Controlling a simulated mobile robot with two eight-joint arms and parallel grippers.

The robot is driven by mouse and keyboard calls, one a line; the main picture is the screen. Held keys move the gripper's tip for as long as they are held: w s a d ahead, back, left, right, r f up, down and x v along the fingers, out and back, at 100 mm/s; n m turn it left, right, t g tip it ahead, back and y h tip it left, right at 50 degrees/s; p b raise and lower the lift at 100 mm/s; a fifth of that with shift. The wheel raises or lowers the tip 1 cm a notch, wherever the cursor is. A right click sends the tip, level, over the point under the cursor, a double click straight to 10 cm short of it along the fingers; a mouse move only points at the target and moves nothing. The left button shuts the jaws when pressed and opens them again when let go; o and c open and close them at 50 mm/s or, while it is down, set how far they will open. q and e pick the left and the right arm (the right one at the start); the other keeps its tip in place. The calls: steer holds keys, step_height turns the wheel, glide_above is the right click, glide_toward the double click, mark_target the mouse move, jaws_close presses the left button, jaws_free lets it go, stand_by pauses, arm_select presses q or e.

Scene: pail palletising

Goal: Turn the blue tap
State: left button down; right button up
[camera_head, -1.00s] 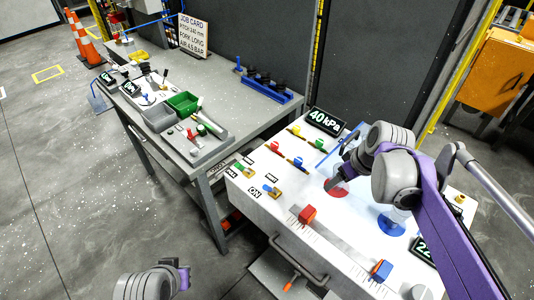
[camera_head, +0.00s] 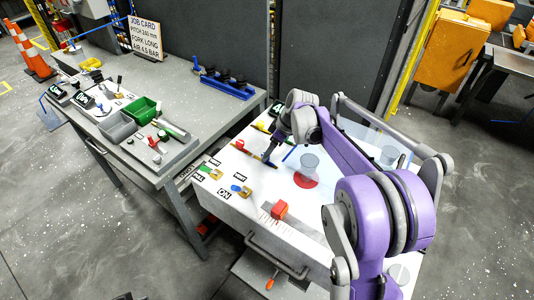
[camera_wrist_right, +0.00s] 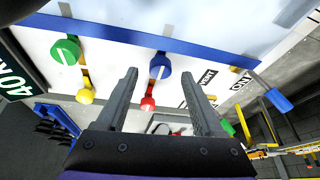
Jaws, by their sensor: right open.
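My right gripper (camera_head: 270,156) reaches down over the white panel. In the right wrist view its two fingers (camera_wrist_right: 160,76) are apart and empty. A round blue tap (camera_wrist_right: 160,66) with a pale bar across it shows between and just beyond the fingertips; I cannot tell whether they reach around it. A red tap (camera_wrist_right: 147,103) shows between the fingers. A green tap (camera_wrist_right: 65,51) and a yellow one (camera_wrist_right: 85,96) lie to the left. A separate blue handle (camera_wrist_right: 278,98) is at the right; in the head view it is at the panel's near left (camera_head: 236,188). My left gripper is out of view.
A red slider (camera_head: 279,209) and a clear cup (camera_head: 307,165) by a red disc (camera_head: 306,181) are on the panel. A blue strip (camera_wrist_right: 130,37) runs behind the taps. A grey workbench (camera_head: 110,140) with bins stands to the left.

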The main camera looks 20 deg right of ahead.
mark_target(268, 160)
steer(key=shift+x, duration=1.2)
jaws_close()
